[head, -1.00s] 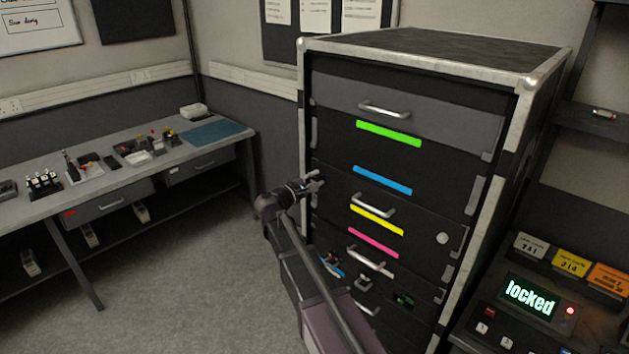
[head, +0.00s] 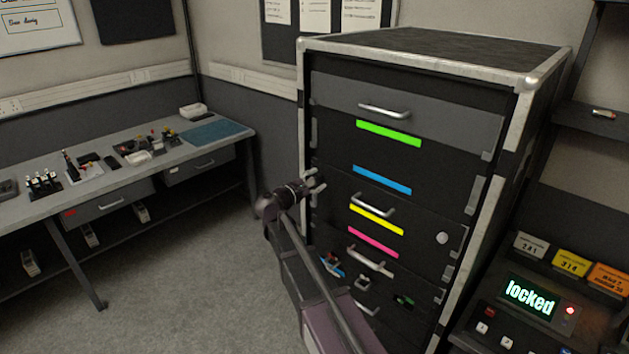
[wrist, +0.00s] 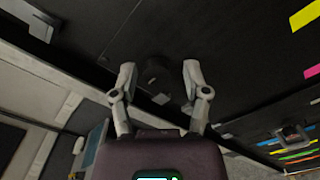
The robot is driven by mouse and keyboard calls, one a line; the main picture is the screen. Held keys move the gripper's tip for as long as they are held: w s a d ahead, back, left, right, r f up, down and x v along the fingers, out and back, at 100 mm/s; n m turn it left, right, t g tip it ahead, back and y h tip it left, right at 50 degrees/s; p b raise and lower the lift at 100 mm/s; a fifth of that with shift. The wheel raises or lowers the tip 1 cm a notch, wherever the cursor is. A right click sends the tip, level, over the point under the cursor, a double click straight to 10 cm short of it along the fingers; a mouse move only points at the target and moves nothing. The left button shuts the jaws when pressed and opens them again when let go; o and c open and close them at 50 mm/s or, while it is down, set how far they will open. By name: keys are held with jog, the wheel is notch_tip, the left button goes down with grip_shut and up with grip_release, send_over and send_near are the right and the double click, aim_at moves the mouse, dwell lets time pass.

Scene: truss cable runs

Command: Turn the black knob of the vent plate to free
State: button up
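A dark, stubby round shape, which looks like the black knob (wrist: 157,77), stands out from a black panel (wrist: 235,45) in the wrist view. The panel looks like the vent plate. My gripper (wrist: 159,68) is open, with one pale finger on each side of the knob; dark gaps show between fingers and knob. I cannot tell how deep the fingertips reach around it. The knob's pointer and setting are too dark to read. In the head view my gripper (head: 317,181) is at the left side of the rack's front, and the knob cannot be made out there.
The black rack (head: 440,60) has metal edges, coloured strips and several handles, one (head: 373,204) right of my gripper. A pale round knob (head: 442,238) sits farther right. A console (head: 530,296) reads "locked". A workbench (head: 215,155) stands left; the floor between is clear.

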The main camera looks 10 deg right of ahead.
jog(key=shift+a, duration=0.15)
jog(key=shift+s+a, duration=0.2)
jog(key=shift+a, duration=0.15)
jog(key=v, duration=1.1)
dwell(0.3)
jog(key=s+d+f+m+g+y, duration=0.6)
jog(key=s+d+f+m+g, duration=0.15)
jog(key=s+d+f, duration=0.35)
jog(key=s+a+f+m+g+y, duration=0.1)
jog(key=s+f+m+g+y, duration=0.2)
jog(key=s+f+m+y, duration=0.4)
jog(key=shift+s+f+m+y, duration=0.25)
jog(key=shift+s+m+y, duration=0.65)
jog(key=shift+s, duration=0.95)
